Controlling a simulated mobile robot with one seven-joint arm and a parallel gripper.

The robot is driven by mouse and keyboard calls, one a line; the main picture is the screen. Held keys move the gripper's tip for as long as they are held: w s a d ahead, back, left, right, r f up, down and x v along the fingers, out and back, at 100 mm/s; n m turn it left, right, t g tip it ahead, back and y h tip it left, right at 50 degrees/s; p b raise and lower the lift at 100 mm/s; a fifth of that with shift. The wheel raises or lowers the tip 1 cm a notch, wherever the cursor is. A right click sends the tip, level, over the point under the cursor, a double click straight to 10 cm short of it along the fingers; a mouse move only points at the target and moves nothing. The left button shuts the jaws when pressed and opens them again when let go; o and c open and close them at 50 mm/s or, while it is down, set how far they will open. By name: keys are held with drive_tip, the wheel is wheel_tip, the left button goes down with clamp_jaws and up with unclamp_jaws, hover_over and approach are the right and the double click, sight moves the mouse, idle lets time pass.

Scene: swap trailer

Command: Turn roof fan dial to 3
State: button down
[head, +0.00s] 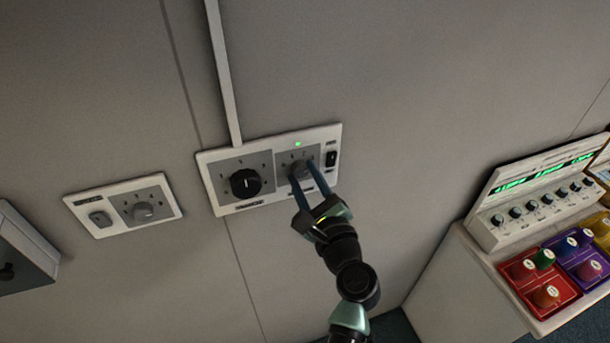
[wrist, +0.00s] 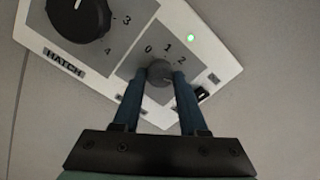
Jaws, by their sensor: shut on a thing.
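A small grey dial (head: 300,169) sits on the right half of a white wall panel (head: 222,208). In the wrist view the dial (wrist: 159,71) has the numbers 0, 1 and 2 visible around its upper side; the rest of the scale is hidden by my fingers. My gripper (head: 302,176) is shut on this dial, with one blue finger on each side of it. Its pointer is too small to read, and its name label is hidden. A larger black dial (head: 245,183), labelled HATCH in the wrist view (wrist: 78,14), sits to its left.
A green light (head: 297,144) is lit above the gripped dial, and a black rocker switch (head: 331,159) is to its right. Another panel with a grey dial (head: 142,211) is further left. A console with knobs and coloured trays (head: 520,262) stands at right.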

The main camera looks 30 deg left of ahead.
drive_tip(key=shift+c, duration=2.2)
unclamp_jaws()
drive_tip(key=b+v, duration=0.4)
drive_tip(key=v, duration=0.9)
